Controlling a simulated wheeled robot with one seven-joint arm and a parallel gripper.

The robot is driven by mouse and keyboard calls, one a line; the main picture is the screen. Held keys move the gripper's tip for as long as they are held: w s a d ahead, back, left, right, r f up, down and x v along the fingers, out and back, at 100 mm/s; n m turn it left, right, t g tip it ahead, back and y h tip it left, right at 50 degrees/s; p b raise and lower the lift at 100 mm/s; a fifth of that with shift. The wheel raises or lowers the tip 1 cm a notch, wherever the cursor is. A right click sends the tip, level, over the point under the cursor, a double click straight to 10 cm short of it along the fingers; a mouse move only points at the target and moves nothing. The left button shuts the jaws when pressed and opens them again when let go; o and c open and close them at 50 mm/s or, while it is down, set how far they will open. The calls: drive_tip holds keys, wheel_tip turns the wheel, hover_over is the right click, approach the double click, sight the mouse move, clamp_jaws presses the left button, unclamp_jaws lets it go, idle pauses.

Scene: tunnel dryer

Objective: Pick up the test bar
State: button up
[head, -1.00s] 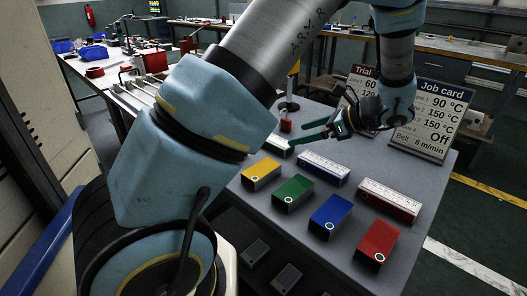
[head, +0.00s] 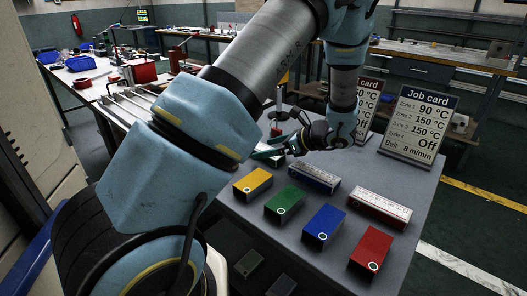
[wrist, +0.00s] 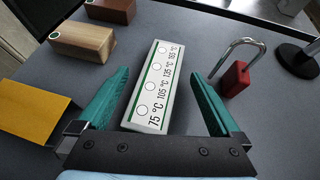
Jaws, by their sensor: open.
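A white-faced test bar with green edges (wrist: 152,95) lies flat on the table. Its face carries several round spots, labelled 75 °C, 105 °C, 135 °C and 165 °C. My gripper (wrist: 160,76) is open, with one teal finger on each side of this bar and a gap to each. In the head view my gripper (head: 268,156) is low over the table's far left part and largely hides the green-edged bar. A blue-edged bar (head: 315,177) and a red-edged bar (head: 380,208) lie to its right.
Yellow (head: 253,184), green (head: 285,204), blue (head: 324,226) and red (head: 371,249) blocks stand in front of the bars. A red padlock (wrist: 235,78) lies right of my gripper. A wooden block (wrist: 82,43) is at the left. The job card (head: 419,125) stands at the back.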

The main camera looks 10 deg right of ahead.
drive_tip(key=shift+a, duration=0.1)
drive_tip(key=shift+c, duration=0.2)
clamp_jaws()
idle(0.5)
